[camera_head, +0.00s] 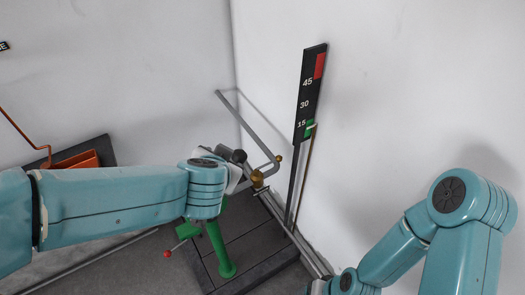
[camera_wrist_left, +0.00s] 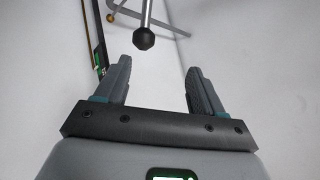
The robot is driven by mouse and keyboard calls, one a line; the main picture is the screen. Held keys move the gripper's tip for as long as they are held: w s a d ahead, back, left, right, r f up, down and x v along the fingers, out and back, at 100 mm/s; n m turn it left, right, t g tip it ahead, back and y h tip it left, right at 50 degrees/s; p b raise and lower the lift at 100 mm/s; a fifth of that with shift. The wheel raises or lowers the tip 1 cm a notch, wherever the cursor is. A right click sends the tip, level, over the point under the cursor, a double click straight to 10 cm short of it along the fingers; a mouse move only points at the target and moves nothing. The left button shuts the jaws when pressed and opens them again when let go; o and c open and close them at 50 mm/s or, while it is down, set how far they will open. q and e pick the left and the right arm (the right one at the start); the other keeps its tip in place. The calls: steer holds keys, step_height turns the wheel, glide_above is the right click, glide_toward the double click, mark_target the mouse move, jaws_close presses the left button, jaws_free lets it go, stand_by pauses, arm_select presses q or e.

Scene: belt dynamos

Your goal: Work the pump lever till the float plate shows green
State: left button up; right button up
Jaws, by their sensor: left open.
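My left gripper (camera_wrist_left: 157,68) is open in the left wrist view, with nothing between its fingers. In the head view my left wrist hides most of the gripper and lever. The green pump post (camera_head: 216,250) stands below the wrist. The black scale plate (camera_head: 308,92) leans by the wall, marked 45, 30 and 15, red at top and green at bottom. A thin brass rod (camera_head: 308,160) has its bent tip beside the green patch. My right gripper is out of view.
A grey bent pipe (camera_head: 245,125) with a brass knob rises behind my left wrist. A small red-tipped green handle (camera_head: 180,240) sticks out left of the post. An orange box (camera_head: 75,160) is at the left. A dark base (camera_head: 250,245) bears the post. Walls close the back and right.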

arm_select(q)
steer(key=a+n+t+y+b, duration=0.1)
steer(key=a+n+y+b, duration=0.1)
steer(key=a+n, duration=0.1)
steer(key=t+h+b, duration=0.2)
steer(key=t+b, duration=0.5)
steer(key=b, duration=1.2)
glide_toward(240, 151)
steer(key=w, duration=0.4)
steer(key=w+f+p, duration=0.1)
steer(key=w, duration=0.2)
steer(key=w+f+p, duration=0.1)
steer(key=w, duration=0.3)
steer(key=shift+w+a, duration=0.3)
steer(key=shift+a, duration=0.1)
